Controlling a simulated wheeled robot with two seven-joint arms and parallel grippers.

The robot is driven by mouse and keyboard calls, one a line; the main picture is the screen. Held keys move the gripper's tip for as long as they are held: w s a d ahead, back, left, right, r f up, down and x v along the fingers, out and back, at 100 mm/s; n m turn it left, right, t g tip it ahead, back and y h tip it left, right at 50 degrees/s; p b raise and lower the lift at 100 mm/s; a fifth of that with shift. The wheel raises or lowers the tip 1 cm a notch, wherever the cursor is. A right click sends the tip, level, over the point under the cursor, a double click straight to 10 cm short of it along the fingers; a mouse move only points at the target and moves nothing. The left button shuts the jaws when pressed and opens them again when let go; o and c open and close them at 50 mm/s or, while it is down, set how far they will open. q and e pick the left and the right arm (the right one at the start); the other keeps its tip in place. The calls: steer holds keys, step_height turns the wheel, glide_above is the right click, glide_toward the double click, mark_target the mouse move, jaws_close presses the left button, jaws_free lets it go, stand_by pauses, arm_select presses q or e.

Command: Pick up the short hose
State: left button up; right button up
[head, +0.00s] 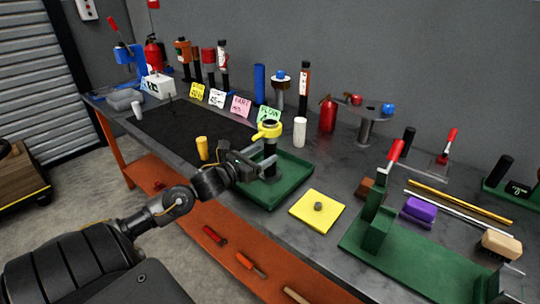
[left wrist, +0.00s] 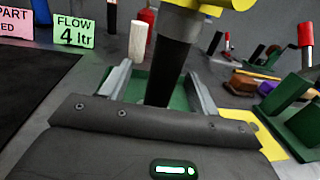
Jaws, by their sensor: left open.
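A short black upright tube, which looks like the short hose (head: 270,147), stands over the green tray (head: 291,185) with a yellow collar (head: 268,130) at its top. In the left wrist view the black tube (left wrist: 168,72) rises between my two fingers, and the yellow collar (left wrist: 207,6) is above them. My left gripper (head: 264,169) is open at the tube's lower part, one finger on each side. The left wrist view shows the fingers (left wrist: 160,90) with a gap beside the tube. The tube's foot is hidden behind the gripper body. My right gripper is not in view.
A white cylinder (head: 299,132) stands behind the tray, and a yellow cylinder (head: 202,148) stands left of the gripper. A yellow pad (head: 303,216) with a small grey piece lies right of the tray. A green fixture (head: 376,228) is further right. The dark mat (head: 180,130) is mostly clear.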

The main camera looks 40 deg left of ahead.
mark_target(274, 150)
arm_select(q)
steer(key=shift+w+d, duration=0.15)
steer(key=shift+w, duration=0.3)
steer(key=w+p, duration=0.1)
steer(key=w, duration=0.2)
steer(key=shift+w+d+f+p, duration=0.1)
steer(key=shift+w+d+p, duration=0.15)
steer(key=shift+d+p, duration=0.15)
steer(key=shift+w+f, duration=0.1)
steer(key=shift+w, duration=0.25)
steer(key=c, duration=0.7)
jaws_close()
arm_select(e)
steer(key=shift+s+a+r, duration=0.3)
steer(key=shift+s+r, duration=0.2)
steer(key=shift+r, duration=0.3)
